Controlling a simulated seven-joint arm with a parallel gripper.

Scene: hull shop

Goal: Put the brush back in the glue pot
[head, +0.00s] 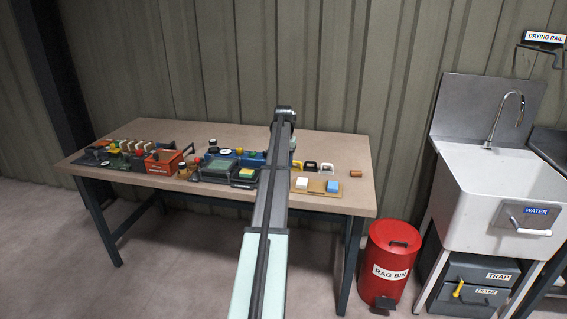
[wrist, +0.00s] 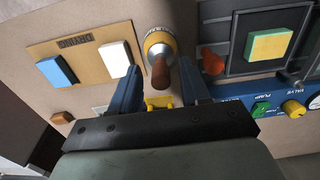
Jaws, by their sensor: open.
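My gripper (wrist: 159,66) is open in the wrist view, with one blue finger on each side of a brown handle. The handle looks like the brush (wrist: 161,73); it points toward the camera and has a pale metallic collar. Behind it is a round yellow-banded thing with small lettering. I cannot tell whether this is the glue pot or part of the brush. The fingers appear apart from the handle. In the head view my arm hides this spot and my gripper. I cannot pick out the glue pot for certain in either view.
The drying board (wrist: 98,52) holds a blue block (wrist: 56,71) and a white block (wrist: 115,58). A yellow block (wrist: 269,45) sits on a dark tray, near the blue pump unit (wrist: 262,108). The bench (head: 225,134) is crowded at left, with clear room along the back. A rag bin (head: 391,240) stands right.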

